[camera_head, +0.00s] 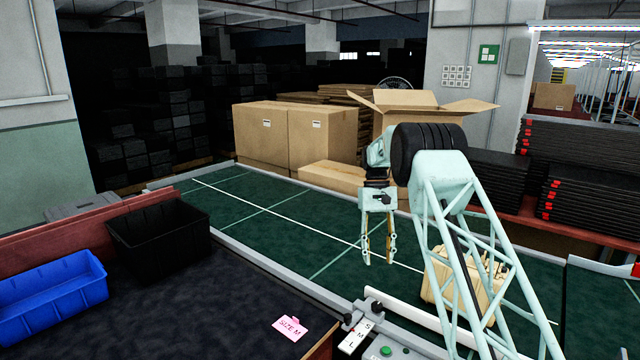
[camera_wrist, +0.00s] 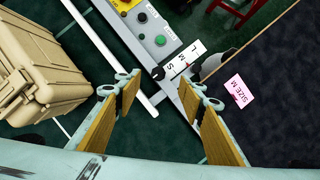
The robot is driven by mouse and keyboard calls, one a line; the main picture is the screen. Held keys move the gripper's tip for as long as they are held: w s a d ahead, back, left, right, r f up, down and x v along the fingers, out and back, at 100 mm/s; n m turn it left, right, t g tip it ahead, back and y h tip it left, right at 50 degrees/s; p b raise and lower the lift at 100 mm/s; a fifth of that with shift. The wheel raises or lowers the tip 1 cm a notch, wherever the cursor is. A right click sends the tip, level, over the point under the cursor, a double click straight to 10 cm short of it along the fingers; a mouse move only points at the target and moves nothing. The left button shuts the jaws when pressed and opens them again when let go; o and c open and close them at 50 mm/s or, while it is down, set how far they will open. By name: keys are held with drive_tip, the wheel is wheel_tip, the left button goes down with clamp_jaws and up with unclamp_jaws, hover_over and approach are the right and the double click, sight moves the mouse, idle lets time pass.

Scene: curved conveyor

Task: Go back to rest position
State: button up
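My gripper (camera_head: 378,245) hangs from my arm above the green conveyor (camera_head: 310,235) in the head view, with its fingers pointing down. In the wrist view my gripper (camera_wrist: 158,98) shows two wood-coloured finger pads set well apart. Nothing is between them, so it is open and empty. A tan case (camera_head: 436,278) stands on the conveyor behind my arm's lattice link, which hides part of it. The case (camera_wrist: 35,70) also shows at the left of the wrist view, apart from the fingers.
A blue bin (camera_head: 55,300) and a black bin (camera_head: 160,240) stand on the dark table at left. A pink SIZE M tag (camera_head: 290,328) lies on the table. A control panel (camera_wrist: 145,35) with a size S-M-L sign (camera_head: 356,338) borders the conveyor. Cardboard boxes (camera_head: 262,135) stand behind it.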

drive_tip(key=s+r+t+b, duration=0.2)
drive_tip(key=s+r+t, duration=0.2)
drive_tip(key=s+r, duration=2.65)
drive_tip(key=s+r+t, duration=0.1)
drive_tip(key=s+r, duration=0.1)
drive_tip(key=s, duration=0.7)
drive_tip(key=s+r+t, duration=0.1)
drive_tip(key=s+r, duration=0.1)
drive_tip(key=s, duration=0.7)
drive_tip(key=s+f+t, duration=0.1)
drive_tip(key=s+f, duration=0.2)
drive_tip(key=s, duration=0.6)
drive_tip(key=s+f+m+t+b, duration=0.1)
drive_tip(key=s+f, duration=0.3)
drive_tip(key=s, duration=0.6)
drive_tip(key=shift+s+d+f, duration=0.15)
drive_tip(key=shift+s+f, duration=0.15)
drive_tip(key=shift+c, duration=0.9)
